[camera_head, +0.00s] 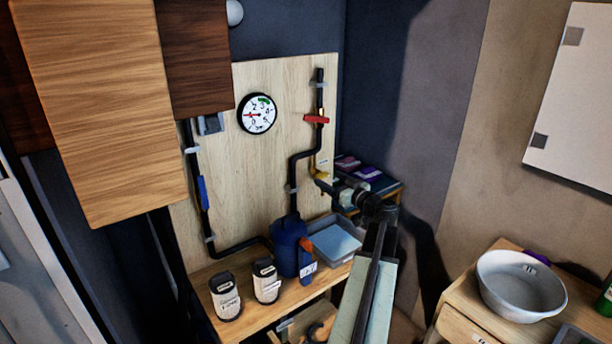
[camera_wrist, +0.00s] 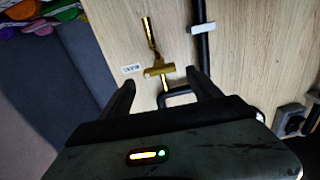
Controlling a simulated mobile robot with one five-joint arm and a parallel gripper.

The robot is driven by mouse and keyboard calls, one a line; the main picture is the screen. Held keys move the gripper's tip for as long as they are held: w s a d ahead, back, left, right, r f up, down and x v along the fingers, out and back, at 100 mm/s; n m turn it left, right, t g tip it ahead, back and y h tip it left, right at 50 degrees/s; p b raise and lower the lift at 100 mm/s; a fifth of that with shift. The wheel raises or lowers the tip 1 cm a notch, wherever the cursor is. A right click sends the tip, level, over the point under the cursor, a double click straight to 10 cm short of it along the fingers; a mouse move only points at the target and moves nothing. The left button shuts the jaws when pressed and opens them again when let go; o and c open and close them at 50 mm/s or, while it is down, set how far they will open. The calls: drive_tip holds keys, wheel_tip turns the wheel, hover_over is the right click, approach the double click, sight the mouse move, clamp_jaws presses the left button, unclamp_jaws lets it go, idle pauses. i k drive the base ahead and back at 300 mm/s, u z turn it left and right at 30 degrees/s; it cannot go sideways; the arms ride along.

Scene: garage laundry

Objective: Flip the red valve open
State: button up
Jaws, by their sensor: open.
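The red valve (camera_head: 316,119) shows in the head view as a red handle lying crosswise on the upper part of the black pipe (camera_head: 319,90), at the right of a wooden board. I cannot make out the red valve in the wrist view. My gripper (camera_head: 335,189) is in front of the board's lower right, clearly below the red valve, open and apparently empty. In the wrist view, my gripper's (camera_wrist: 160,77) two dark fingers stand apart on either side of a brass fitting (camera_wrist: 157,68). I cannot tell whether they touch it.
A blue handle (camera_head: 203,192) is on the left pipe, near a round gauge (camera_head: 257,114). Below stand white canisters (camera_head: 266,281), a blue container (camera_head: 289,249) and a grey tray (camera_head: 335,240). Wooden cabinets (camera_head: 95,85) hang upper left; a basin (camera_head: 520,288) stands right.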

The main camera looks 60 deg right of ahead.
sight(307, 117)
drive_tip(key=k, duration=1)
